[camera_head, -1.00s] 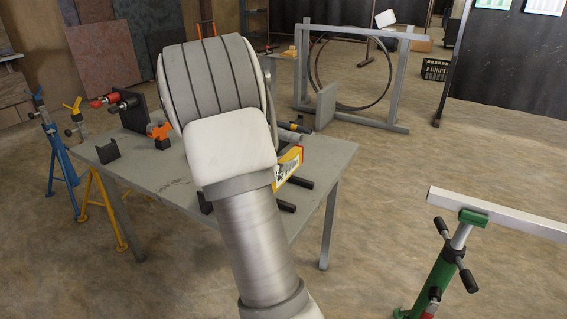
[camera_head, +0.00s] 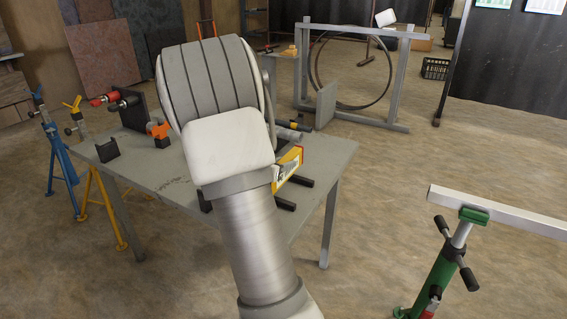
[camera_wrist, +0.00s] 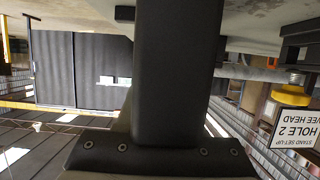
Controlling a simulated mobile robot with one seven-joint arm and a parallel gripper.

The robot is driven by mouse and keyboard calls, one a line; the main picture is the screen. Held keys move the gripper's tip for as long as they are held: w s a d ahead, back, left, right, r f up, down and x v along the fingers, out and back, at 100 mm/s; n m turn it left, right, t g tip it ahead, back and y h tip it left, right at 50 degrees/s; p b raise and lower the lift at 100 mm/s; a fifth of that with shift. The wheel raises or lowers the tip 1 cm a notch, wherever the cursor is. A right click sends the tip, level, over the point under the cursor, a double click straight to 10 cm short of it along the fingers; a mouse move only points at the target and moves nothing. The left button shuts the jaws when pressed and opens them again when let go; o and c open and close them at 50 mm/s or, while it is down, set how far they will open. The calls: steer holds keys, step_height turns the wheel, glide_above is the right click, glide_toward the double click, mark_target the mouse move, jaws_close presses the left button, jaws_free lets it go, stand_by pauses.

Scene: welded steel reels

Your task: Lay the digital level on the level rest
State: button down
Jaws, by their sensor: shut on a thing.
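The digital level (camera_head: 289,167) is a yellow bar with red and pale markings. It sticks out from behind my arm at the right, over the near right part of the steel table, and it slants. My gripper is hidden behind my arm in the head view; in the wrist view its dark body (camera_wrist: 178,70) fills the middle. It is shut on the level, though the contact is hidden. Two black bars, apparently the level rest (camera_head: 286,204), show on the table beside and below the level. I cannot tell whether the level touches them.
A green stand (camera_head: 440,265) with a pale beam is at the right. Blue and yellow stands are at the left. Open floor lies between table and green stand.

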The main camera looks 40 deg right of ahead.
steer(key=shift+f+b, duration=0.5)
steer(key=shift+f, duration=0.6)
stand_by(1.2)
steer(key=shift+c, duration=2.3)
jaws_free()
steer(key=o, duration=0.4)
steer(key=shift+o, duration=0.3)
